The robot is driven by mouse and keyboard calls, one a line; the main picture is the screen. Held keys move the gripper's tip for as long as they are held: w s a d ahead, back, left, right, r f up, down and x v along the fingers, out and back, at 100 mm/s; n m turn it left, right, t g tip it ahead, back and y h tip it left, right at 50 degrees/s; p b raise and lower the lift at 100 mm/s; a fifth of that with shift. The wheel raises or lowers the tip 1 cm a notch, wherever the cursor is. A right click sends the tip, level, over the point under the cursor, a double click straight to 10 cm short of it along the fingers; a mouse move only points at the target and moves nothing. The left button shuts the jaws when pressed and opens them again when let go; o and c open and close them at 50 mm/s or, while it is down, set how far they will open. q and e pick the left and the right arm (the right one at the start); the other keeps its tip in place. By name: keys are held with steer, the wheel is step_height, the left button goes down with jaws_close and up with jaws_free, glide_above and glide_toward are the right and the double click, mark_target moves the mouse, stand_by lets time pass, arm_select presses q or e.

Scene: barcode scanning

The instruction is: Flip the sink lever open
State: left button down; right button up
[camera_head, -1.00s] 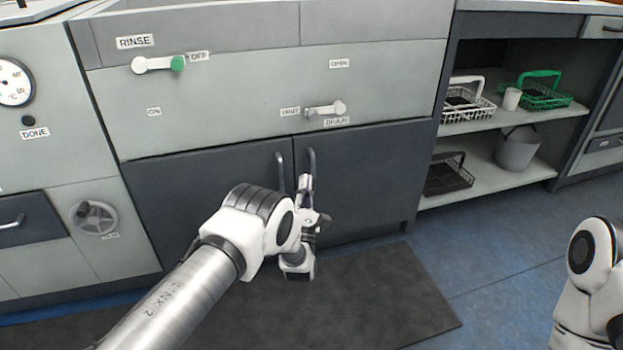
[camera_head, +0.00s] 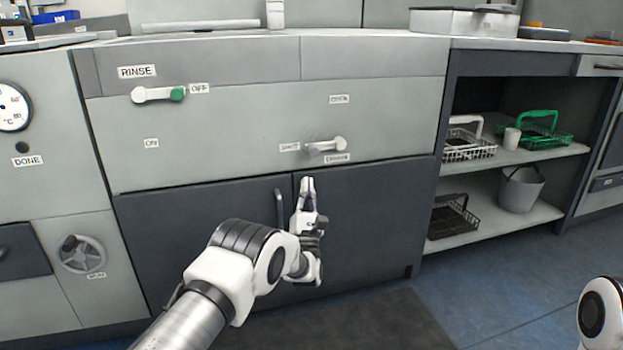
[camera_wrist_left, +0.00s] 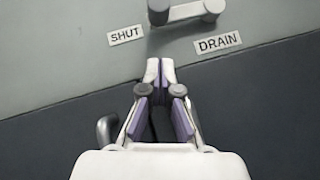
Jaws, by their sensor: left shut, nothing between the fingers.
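The sink lever (camera_head: 326,147) is a small grey handle on the pale panel. It lies nearly level, its free end toward the left label that reads SHUT (camera_wrist_left: 126,35). The OPEN label (camera_head: 339,99) is above it and the DRAIN label (camera_wrist_left: 217,43) is just below. In the left wrist view the lever (camera_wrist_left: 186,12) is at the top edge, partly cut off. My left gripper (camera_head: 307,181) is shut and empty, pointing up just below the lever. Its fingertips (camera_wrist_left: 160,70) appear apart from the lever. My right gripper is out of view.
A rinse lever (camera_head: 158,94) with a green knob is on the same panel, upper left. Dark cabinet doors with a handle (camera_head: 279,208) are below. Open shelves (camera_head: 535,153) with baskets and a bucket (camera_head: 520,190) stand at the right. The panel around the lever is clear.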

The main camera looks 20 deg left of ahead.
arm_select(q)
steer(key=r, duration=0.1)
steer(key=w+r+b, duration=0.1)
steer(key=r+b, duration=0.1)
steer(key=shift+w+d+r, duration=0.25)
steer(key=shift+w+r, duration=0.1)
steer(key=shift+r, duration=0.05)
steer(key=shift+d+r, duration=0.1)
steer(key=shift+r, duration=0.45)
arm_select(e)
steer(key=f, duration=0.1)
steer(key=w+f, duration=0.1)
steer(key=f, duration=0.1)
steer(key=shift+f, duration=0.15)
